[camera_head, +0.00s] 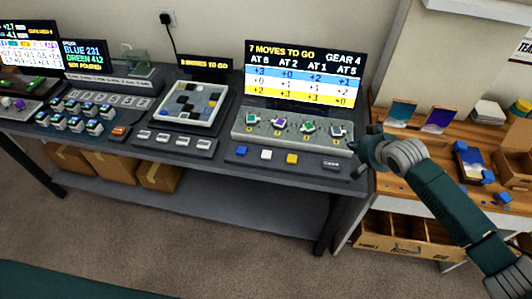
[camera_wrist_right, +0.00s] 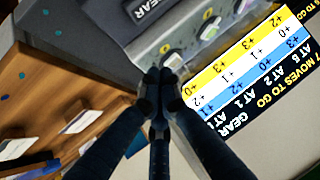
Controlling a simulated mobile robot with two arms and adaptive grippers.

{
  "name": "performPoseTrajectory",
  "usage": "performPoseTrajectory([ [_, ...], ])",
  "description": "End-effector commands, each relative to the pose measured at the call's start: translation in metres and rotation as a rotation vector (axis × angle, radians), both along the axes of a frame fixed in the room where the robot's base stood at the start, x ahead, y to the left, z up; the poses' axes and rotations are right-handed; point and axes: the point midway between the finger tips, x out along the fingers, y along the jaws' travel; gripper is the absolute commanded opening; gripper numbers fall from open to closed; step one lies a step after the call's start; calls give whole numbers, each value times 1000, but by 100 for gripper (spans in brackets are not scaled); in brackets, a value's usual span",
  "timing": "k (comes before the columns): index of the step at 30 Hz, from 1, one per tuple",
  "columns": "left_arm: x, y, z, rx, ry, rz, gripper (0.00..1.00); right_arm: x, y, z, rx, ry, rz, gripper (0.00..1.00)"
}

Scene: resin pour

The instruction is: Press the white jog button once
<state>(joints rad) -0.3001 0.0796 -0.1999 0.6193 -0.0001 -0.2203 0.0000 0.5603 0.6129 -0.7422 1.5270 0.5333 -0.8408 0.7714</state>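The white jog button (camera_head: 266,154) sits on the dark front strip of the table, between a blue button (camera_head: 241,150) and a yellow button (camera_head: 292,158). Nothing covers it in the head view. My right gripper (camera_head: 368,152) is to the right of these buttons, at the table's right end. In the right wrist view its fingers (camera_wrist_right: 160,88) are together, with nothing seen between them. The white button cannot be made out there. My left gripper is not in view.
Behind the buttons stands a grey panel with several dials (camera_head: 290,127). A screen (camera_head: 303,75) above reads "7 MOVES TO GO" and "GEAR 4". A dark key (camera_head: 331,164) lies right of the yellow button. A wooden bench (camera_head: 425,150) adjoins on the right.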

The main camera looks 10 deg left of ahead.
Motion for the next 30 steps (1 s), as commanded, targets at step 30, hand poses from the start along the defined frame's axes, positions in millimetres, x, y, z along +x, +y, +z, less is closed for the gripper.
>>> performPoseTrajectory([
  [30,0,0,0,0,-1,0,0,-32,27,-18,-16,30,58,0],
])
